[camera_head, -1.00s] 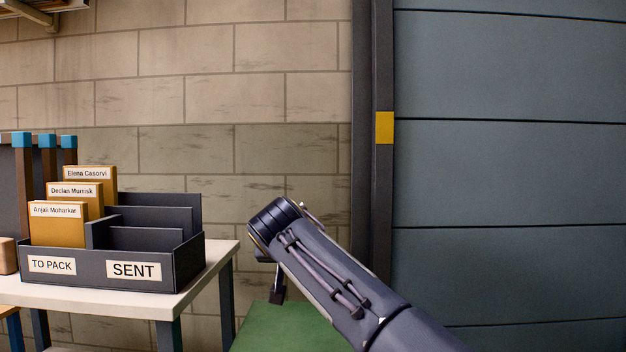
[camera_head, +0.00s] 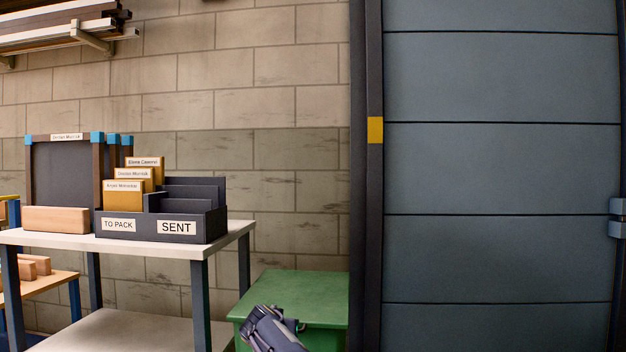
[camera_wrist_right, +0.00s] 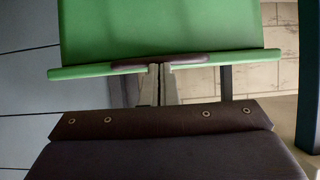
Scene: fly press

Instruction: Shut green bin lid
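The green bin (camera_head: 242,340) stands against the wall at the bottom middle of the head view. Its lid (camera_head: 310,285) looks flat and level across the top. My right gripper (camera_head: 262,315) is at the lid's front edge, seen from behind, and hides part of it. In the right wrist view the green lid (camera_wrist_right: 160,25) fills the top, with a dark handle (camera_wrist_right: 185,60) along its edge. The right fingers (camera_wrist_right: 160,70) are close together, with their tips at the handle. Whether they touch it is unclear. My left gripper is not in view.
A white table (camera_head: 150,245) left of the bin holds a dark sorting box (camera_head: 160,228) with labelled cards and a wooden block (camera_head: 68,219). A grey-blue shutter door (camera_head: 500,170) and its dark post (camera_head: 366,220) are on the right.

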